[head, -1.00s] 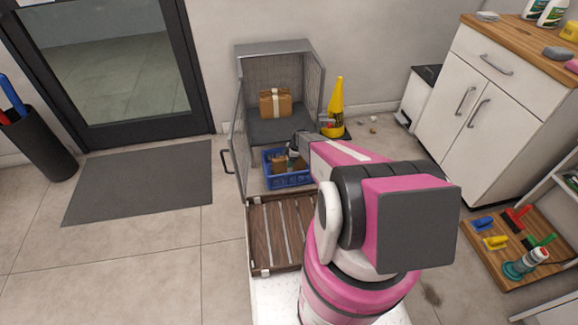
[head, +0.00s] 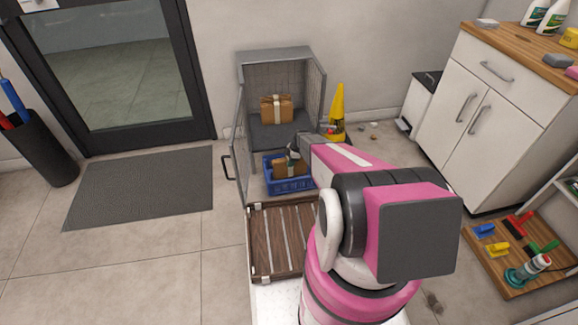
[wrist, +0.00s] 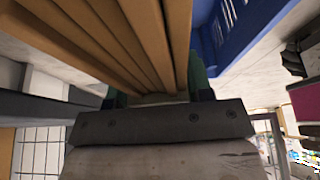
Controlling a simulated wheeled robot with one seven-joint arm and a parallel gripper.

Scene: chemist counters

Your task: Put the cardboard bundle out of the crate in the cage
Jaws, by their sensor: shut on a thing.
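My gripper (wrist: 158,92) is shut on a brown cardboard bundle (wrist: 110,40), whose stacked layers fill the upper left of the wrist view. In the head view this bundle (head: 284,170) shows at the mouth of the blue crate (head: 290,186), above its near rim. I cannot tell whether its lower edge is clear of the crate. The crate stands in front of the grey mesh cage (head: 318,88). The cage is open, with its door (head: 238,140) swung out on the left. A second strapped bundle (head: 276,109) sits inside on the cage floor (head: 280,134).
A slatted wooden board (head: 280,240) lies in front of the crate. A yellow cone-shaped thing (head: 337,115) stands right of the cage. A white cabinet (head: 480,110) and a tray of brushes (head: 505,260) are at the right. A grey mat (head: 140,185) lies at the left.

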